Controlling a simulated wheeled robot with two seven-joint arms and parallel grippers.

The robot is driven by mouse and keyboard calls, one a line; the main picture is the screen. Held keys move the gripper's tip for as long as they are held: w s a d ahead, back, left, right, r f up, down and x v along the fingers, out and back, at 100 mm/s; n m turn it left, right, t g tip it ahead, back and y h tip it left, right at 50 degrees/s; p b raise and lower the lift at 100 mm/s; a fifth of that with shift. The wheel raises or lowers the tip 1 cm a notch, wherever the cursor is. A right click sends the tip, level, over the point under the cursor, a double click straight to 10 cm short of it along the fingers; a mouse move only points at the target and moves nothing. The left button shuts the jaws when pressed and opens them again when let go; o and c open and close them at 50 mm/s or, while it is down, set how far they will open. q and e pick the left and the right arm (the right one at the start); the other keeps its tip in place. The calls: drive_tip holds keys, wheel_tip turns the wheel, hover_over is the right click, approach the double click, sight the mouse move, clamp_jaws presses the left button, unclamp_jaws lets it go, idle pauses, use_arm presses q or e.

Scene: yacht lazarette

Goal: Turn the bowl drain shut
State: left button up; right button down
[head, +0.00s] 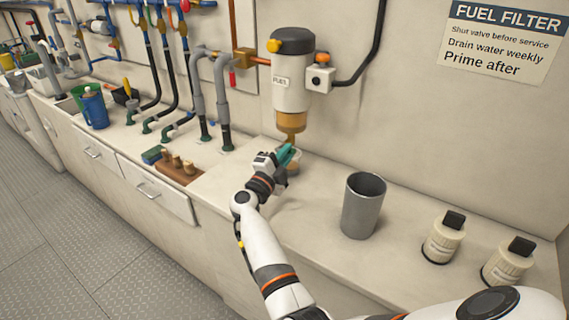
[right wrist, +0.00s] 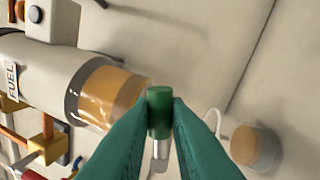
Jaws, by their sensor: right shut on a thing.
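The fuel filter (head: 292,85) is mounted on the wall, with a dark cap and an amber bowl (head: 291,122) at its bottom. In the right wrist view the amber bowl (right wrist: 110,92) lies left of my fingers. My right gripper (head: 287,154) is just below the bowl. Its teal fingers are shut on the green drain handle (right wrist: 160,110), which has a pale metal stem below it in that view. In the head view the handle is hidden by the gripper. My left gripper is not in view.
A small clear jar with amber contents (right wrist: 246,142) is close to my fingers. A grey cup (head: 363,205) and two white bottles (head: 443,240) stand on the counter at right. A brown block with pegs (head: 178,168) is at left. Pipes and hoses line the wall.

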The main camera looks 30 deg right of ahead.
drive_tip(key=shift+f+m+g+h+b, duration=0.15)
drive_tip(key=shift+f+m+g+b, duration=0.2)
drive_tip(key=shift+m+b, duration=0.7)
drive_tip(key=shift+f+m+g+h+b, duration=0.15)
drive_tip(key=shift+f+m+g+b, duration=0.2)
drive_tip(key=shift+m+b, duration=0.65)
drive_tip(key=c, duration=1.4)
unclamp_jaws()
